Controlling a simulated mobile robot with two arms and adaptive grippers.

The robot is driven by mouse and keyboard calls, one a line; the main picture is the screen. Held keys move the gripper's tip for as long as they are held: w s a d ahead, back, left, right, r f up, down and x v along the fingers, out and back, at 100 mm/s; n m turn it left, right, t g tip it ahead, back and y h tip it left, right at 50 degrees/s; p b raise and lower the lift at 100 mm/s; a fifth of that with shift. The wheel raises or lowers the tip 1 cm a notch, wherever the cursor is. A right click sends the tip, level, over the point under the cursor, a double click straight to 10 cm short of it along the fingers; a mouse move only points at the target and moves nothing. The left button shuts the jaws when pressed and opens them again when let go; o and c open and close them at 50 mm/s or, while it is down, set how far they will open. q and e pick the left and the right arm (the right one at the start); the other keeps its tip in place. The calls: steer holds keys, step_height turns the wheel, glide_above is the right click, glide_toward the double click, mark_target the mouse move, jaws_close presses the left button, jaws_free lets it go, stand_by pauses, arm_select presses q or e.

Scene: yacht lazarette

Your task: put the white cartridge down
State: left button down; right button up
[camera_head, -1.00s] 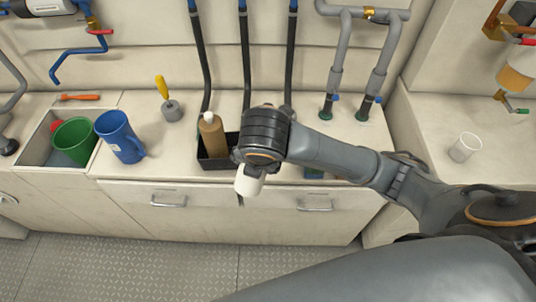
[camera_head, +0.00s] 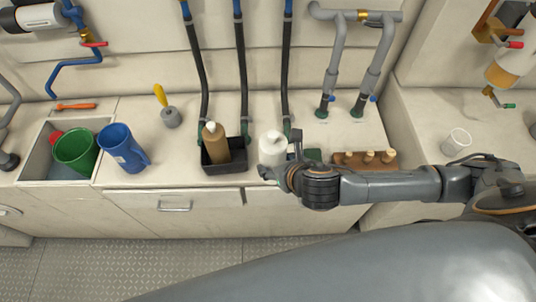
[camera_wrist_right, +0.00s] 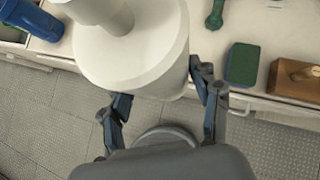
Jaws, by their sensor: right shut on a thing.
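The white cartridge (camera_head: 271,147) is upright at the front of the counter, right of the black tray. It also fills the upper middle of the right wrist view (camera_wrist_right: 135,50). My right gripper (camera_head: 275,175) is shut on it, with a finger on each side in the wrist view (camera_wrist_right: 160,95). In the wrist view the cartridge overlaps the counter's front edge, with floor below it. I cannot tell whether its base touches the counter. My left gripper is not in view.
A black tray (camera_head: 232,165) holds a brown bottle (camera_head: 214,140). A green block (camera_wrist_right: 243,64) and a wooden block with pegs (camera_head: 350,162) are to the right. A blue jug (camera_head: 122,146), a sink with a green cup (camera_head: 77,150) and a white cup (camera_head: 457,141) stand farther off.

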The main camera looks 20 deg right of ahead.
steer(key=w, duration=0.1)
steer(key=w+f, duration=0.1)
steer(key=w, duration=0.2)
steer(key=shift+w+d+f+p, duration=0.2)
steer(key=shift+w+f+p, duration=0.15)
steer(key=shift+p, duration=0.05)
steer(key=shift+w+d+f+p, duration=0.15)
steer(key=shift+w+f, duration=0.6)
steer(key=shift+f, duration=0.75)
steer(key=shift+w+f+p, duration=0.2)
steer(key=shift+w+f, duration=0.55)
steer(key=shift+f, duration=0.8)
steer(key=shift+w+d+f+p, duration=0.15)
steer(key=shift+w+f, duration=0.6)
steer(key=shift+f, duration=0.75)
steer(key=shift+a+f, duration=0.1)
steer(key=o, duration=1.2)
steer(key=shift+c, duration=0.2)
